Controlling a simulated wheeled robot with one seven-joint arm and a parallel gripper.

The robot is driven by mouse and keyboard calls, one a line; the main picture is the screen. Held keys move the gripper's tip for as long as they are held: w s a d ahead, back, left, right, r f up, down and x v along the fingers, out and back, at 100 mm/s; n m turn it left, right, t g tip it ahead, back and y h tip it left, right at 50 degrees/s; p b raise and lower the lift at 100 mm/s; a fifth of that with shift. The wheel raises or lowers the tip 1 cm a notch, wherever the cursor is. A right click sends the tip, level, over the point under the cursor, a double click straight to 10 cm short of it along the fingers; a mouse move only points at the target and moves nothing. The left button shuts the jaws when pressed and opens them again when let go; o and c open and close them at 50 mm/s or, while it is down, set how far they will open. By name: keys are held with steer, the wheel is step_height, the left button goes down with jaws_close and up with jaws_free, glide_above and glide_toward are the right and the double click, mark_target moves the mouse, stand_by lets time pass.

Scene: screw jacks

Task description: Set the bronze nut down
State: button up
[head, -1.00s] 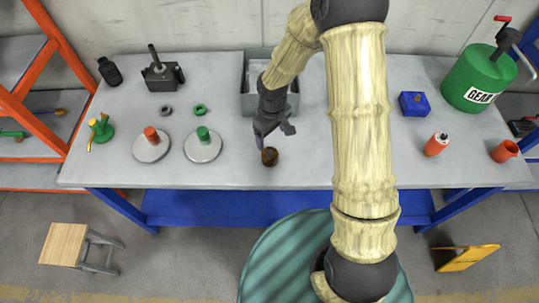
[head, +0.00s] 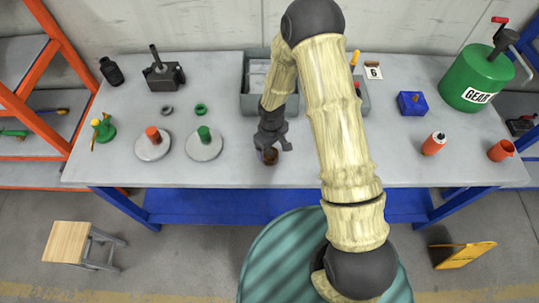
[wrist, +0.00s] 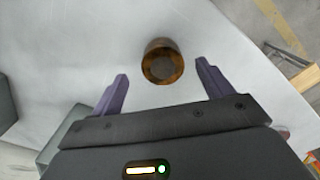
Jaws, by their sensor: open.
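The bronze nut (head: 270,158), a short brown round piece with a dark top, stands on the grey bench near its front edge. In the wrist view the nut (wrist: 162,62) is on the bare bench top, just ahead of the fingertips and roughly centred between them. My gripper (head: 275,148) is over the nut and hides part of it in the head view. In the wrist view my gripper (wrist: 162,72) is open, with a finger on each side and clear space between each finger and the nut.
Left on the bench are two round plates with an orange post (head: 153,134) and a green post (head: 203,134), plus a grey ring (head: 167,110) and a green ring (head: 200,109). A grey tray (head: 256,104) is behind my gripper. A blue box (head: 412,103) is at right.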

mark_target(270, 153)
steer(key=shift+a+f+p, duration=0.15)
steer(key=shift+f+p, duration=0.35)
steer(key=shift+f, duration=0.7)
steer(key=shift+a+f+p, duration=0.1)
steer(key=shift+f+p, duration=0.35)
steer(key=shift+f, duration=0.7)
steer(key=shift+w, duration=0.1)
jaws_close()
steer(key=shift+r, duration=0.1)
steer(key=shift+r+b, duration=1.35)
steer(key=shift+r, duration=3.6)
